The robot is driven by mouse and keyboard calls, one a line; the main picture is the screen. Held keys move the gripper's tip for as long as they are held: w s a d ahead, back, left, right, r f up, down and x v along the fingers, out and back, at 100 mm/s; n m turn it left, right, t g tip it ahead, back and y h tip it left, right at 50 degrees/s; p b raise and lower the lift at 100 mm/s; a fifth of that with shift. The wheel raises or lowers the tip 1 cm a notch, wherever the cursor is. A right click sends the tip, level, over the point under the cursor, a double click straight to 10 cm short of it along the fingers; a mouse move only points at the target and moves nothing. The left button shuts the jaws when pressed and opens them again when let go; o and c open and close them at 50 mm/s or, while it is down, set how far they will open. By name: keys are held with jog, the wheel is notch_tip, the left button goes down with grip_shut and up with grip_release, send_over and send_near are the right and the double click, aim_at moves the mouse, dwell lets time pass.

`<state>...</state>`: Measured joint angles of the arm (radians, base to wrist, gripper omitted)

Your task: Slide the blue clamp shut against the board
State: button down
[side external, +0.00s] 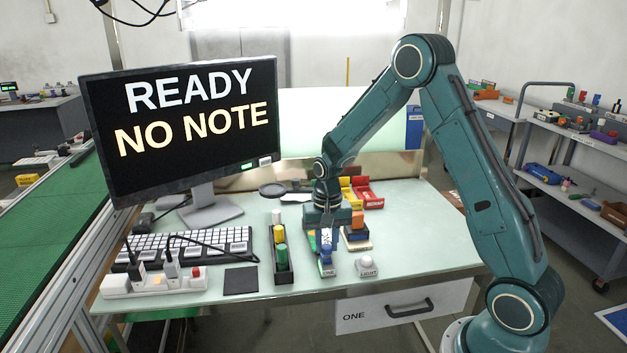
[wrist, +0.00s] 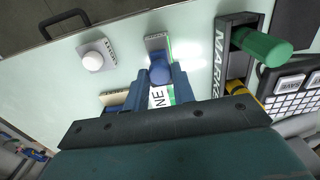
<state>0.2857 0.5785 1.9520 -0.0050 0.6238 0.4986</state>
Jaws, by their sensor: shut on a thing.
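The blue clamp (wrist: 160,70) shows in the wrist view as a rounded blue block between my fingertips, on a grey fixture (wrist: 157,42) with a green edge. In the side external view the clamp (side external: 326,252) sits low in front of my gripper (side external: 327,244). My gripper (wrist: 163,75) points down and is shut on the clamp. A white board (wrist: 160,97) with dark letters and a green edge lies just behind the clamp, partly hidden by my fingers. I cannot tell whether clamp and board touch.
A marker tray (side external: 281,262) with green, yellow and white markers stands close on the left. A light button (side external: 367,266) is at the right front. An orange-topped block (side external: 357,233) stands close on the right. Keyboard (side external: 190,245) and monitor (side external: 182,130) fill the left.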

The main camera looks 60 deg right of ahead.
aim_at(326, 245)
jog(key=shift+w+d+r, duration=0.1)
jog(key=shift+w+d, duration=0.2)
jog(key=c, duration=1.2)
grip_release()
jog(key=shift+o, duration=0.2)
jog(key=shift+s, duration=0.1)
jog(key=shift+a, duration=0.1)
jog(key=shift+r, duration=0.45)
notch_tip(326, 245, up, 13)
